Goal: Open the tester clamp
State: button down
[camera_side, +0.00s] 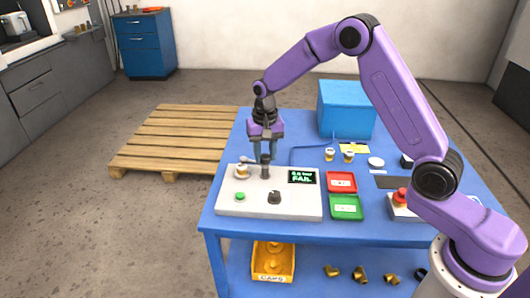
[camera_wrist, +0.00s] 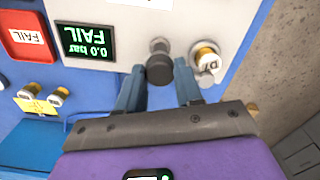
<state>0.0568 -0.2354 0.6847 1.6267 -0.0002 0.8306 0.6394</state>
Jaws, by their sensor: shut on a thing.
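The tester (camera_side: 270,205) is a light grey box at the front left of the blue table. Its clamp has an upright dark handle (camera_side: 266,170), which also shows in the wrist view (camera_wrist: 159,70). My gripper (camera_side: 265,155) points down from above, its blue fingers one on each side of the handle and shut on it. A brass-and-white valve (camera_side: 242,172) sits on the tester just left of the handle; in the wrist view it is on the right (camera_wrist: 206,58). The tester display (camera_side: 302,176) reads FAIL and 0.0 bar. The fingers' exact contact is hard to see.
Two valves (camera_side: 339,156) stand behind, near a blue bin (camera_side: 346,110). A red stop button (camera_side: 402,196) is at right.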

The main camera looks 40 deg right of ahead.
aim_at(265, 156)
jog(key=m, duration=1.1)
jog(key=shift+m, duration=1.9)
jog(key=c, duration=0.7)
grip_release()
jog(key=shift+c, duration=0.2)
jog(key=shift+r, duration=0.1)
notch_tip(265, 156, up, 17)
jog(key=shift+r, duration=0.2)
